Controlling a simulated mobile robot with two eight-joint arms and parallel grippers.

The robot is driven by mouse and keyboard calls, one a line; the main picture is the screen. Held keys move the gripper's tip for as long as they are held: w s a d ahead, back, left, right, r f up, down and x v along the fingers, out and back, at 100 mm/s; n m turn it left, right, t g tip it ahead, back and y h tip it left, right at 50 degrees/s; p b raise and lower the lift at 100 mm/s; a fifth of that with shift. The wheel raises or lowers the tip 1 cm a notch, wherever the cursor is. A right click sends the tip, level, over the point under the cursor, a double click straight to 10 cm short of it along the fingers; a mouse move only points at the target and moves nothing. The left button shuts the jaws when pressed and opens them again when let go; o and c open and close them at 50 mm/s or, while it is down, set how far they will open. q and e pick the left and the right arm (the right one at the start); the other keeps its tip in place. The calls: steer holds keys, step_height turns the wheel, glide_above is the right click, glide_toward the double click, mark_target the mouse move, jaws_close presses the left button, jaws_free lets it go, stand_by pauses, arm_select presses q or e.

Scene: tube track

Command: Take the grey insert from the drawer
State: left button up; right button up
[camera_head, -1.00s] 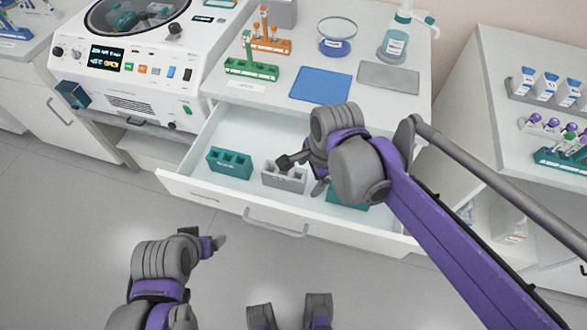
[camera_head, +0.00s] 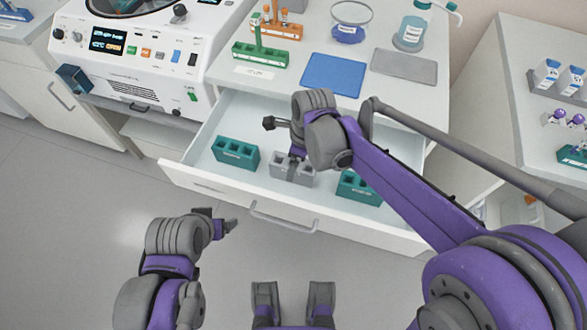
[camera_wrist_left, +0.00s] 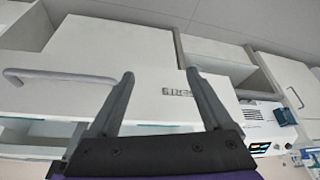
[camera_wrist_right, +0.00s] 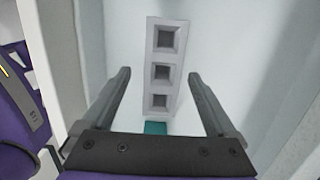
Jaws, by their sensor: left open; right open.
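The grey insert (camera_head: 300,174), a block with a row of three square holes, lies in the open drawer (camera_head: 215,188) between two teal inserts. In the right wrist view the grey insert (camera_wrist_right: 162,68) lies ahead of my right gripper (camera_wrist_right: 160,75), lined up lengthwise between its two fingers. My right gripper (camera_head: 291,157) is open and empty over the insert in the head view, partly covering it; contact cannot be told. My left gripper (camera_head: 230,226) is open and empty in front of the drawer. The left wrist view shows it (camera_wrist_left: 160,75) facing the drawer front.
A teal insert (camera_head: 236,153) lies left of the grey one and another teal insert (camera_head: 358,187) right of it. The counter above holds a blue mat (camera_head: 334,75), a grey mat (camera_head: 404,64) and tube racks. A white machine (camera_head: 150,62) stands at the left.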

steer(key=f, duration=0.3)
steer(key=shift+w+a+f, duration=0.25)
steer(key=shift+a+f, duration=0.05)
steer(key=shift+a, duration=0.05)
steer(key=c, duration=1.4)
